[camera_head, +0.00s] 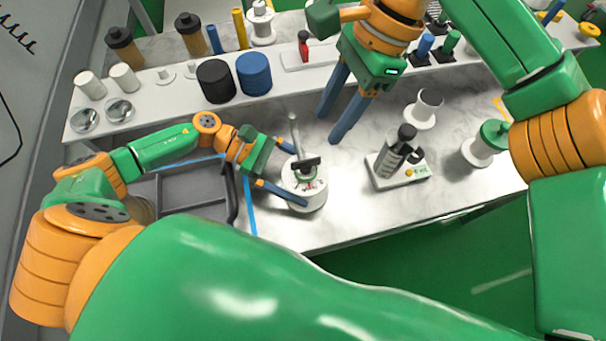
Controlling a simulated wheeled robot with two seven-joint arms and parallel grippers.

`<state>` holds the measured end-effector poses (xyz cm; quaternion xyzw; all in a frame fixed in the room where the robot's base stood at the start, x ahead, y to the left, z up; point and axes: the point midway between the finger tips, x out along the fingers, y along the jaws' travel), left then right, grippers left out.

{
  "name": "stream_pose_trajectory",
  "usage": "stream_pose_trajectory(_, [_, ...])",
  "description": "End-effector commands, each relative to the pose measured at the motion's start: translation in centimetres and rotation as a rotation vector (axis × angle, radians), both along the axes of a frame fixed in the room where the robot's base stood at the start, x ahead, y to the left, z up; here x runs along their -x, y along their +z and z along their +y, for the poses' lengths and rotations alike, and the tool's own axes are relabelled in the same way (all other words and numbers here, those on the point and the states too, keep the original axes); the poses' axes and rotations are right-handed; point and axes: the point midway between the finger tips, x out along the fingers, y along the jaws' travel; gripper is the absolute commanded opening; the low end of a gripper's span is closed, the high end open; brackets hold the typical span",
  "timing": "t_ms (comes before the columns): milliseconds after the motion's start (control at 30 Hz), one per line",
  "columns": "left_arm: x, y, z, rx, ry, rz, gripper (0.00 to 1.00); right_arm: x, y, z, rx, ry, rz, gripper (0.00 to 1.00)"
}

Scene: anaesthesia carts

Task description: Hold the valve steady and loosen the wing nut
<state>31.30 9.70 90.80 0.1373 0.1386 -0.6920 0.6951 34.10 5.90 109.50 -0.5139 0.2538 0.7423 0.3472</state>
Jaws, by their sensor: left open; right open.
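The valve (312,197) is a white round body standing on the marble counter, with a grey post rising from its back. A dark wing nut (306,163) appears to sit on its top, above a green ring. My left gripper (298,177) is open, reaching in from the left, with one blue finger behind the valve and one in front of it. I cannot tell whether the fingers touch it. My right gripper (328,126) is open and empty, pointing down with its blue fingers behind and to the right of the valve.
A grey tray (195,186) lies left of the valve. A device with a dark cylinder on a white base (386,179) stands to the right, near a white spool (425,106) and a green-capped one (493,137). Black (215,82) and blue (254,75) cylinders stand on the back shelf.

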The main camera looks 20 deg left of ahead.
Motion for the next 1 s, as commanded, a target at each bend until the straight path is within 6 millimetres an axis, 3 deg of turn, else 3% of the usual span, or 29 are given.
stream_pose_trajectory(267, [0.0,-0.1,-0.4,0.0,-0.001,0.0,0.99,0.0,0.0,0.0,0.0,0.0,0.0,0.5])
stream_pose_trajectory(367, [0.0,-0.1,-0.3,0.0,0.0,0.0,0.77,0.0,0.0,0.0,0.0,0.0,0.0,0.5])
stream_pose_trajectory(633, [0.0,-0.1,-0.3,0.0,0.0,0.0,0.04,0.0,0.0,0.0,0.0,0.0,0.0,0.5])
stream_pose_trajectory(667, [0.0,-0.1,-0.3,0.0,0.0,0.0,0.0,0.0,0.0,0.0,0.0,0.0,0.0,0.5])
stream_pose_trajectory(767, [0.0,-0.1,-0.3,0.0,0.0,0.0,0.0,0.0,0.0,0.0,0.0,0.0,0.0,0.5])
stream_pose_trajectory(867, [0.0,-0.1,-0.3,0.0,0.0,0.0,0.0,-0.2,-0.4,0.2,-0.018,-0.006,-0.003,0.74])
stream_pose_trajectory(933, [0.0,-0.1,-0.3,0.0,0.0,0.0,0.0,-1.2,-1.8,1.0,-0.092,-0.031,-0.022,0.93])
stream_pose_trajectory(967, [0.0,-0.1,-0.3,0.0,0.0,0.0,0.0,-1.8,-2.8,1.5,-0.143,-0.049,-0.038,1.0])
stream_pose_trajectory(1000, [0.0,-0.1,-0.3,0.0,0.0,0.0,0.0,-2.9,-4.2,2.3,-0.229,-0.081,-0.071,1.0])
